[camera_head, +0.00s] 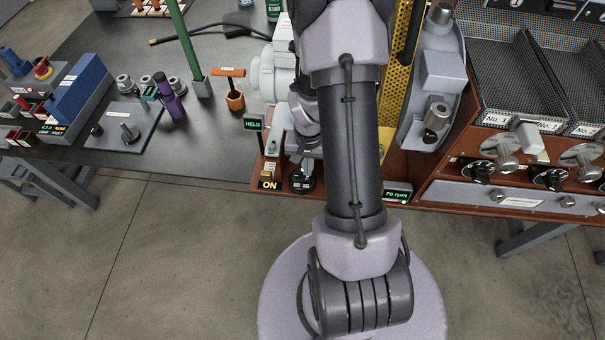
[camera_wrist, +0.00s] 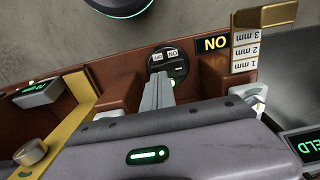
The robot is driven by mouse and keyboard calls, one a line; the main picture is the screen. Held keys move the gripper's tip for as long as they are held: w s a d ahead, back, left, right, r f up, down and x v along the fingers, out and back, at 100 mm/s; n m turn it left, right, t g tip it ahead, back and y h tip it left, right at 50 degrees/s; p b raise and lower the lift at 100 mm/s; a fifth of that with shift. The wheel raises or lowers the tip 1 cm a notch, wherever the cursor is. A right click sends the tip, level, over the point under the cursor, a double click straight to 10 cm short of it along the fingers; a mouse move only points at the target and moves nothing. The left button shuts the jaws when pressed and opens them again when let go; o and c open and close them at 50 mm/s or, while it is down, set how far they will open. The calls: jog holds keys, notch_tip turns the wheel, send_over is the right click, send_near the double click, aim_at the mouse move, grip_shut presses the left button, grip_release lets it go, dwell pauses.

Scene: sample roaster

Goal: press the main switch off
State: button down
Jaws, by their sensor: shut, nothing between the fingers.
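The main switch (camera_wrist: 168,60) is a round black rocker with two white labelled halves, set in the reddish-brown base. It shows upside down in the wrist view. A small sign (camera_wrist: 213,44) beside it reads ON, and this sign (camera_head: 269,184) is lit yellow in the head view. My gripper (camera_wrist: 163,82) is shut and empty. Its fingertips lie over the lower edge of the switch in the wrist view; I cannot tell whether they touch it. In the head view my arm and wrist hide most of the gripper near the switch.
A stepped gauge block (camera_wrist: 259,45) marked in millimetres stands close beside the sign. A display reading HELD (camera_head: 253,124) stands behind it. A 79 rpm display (camera_head: 397,192) sits to the right of my arm. Open floor (camera_head: 170,260) lies in front of the bench.

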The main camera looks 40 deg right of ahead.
jog(key=shift+f+b, duration=0.9)
jog(key=shift+f, duration=0.1)
dwell(0.6)
jog(key=shift+r, duration=0.1)
notch_tip(320, 180, up, 7)
jog(key=p, duration=0.5)
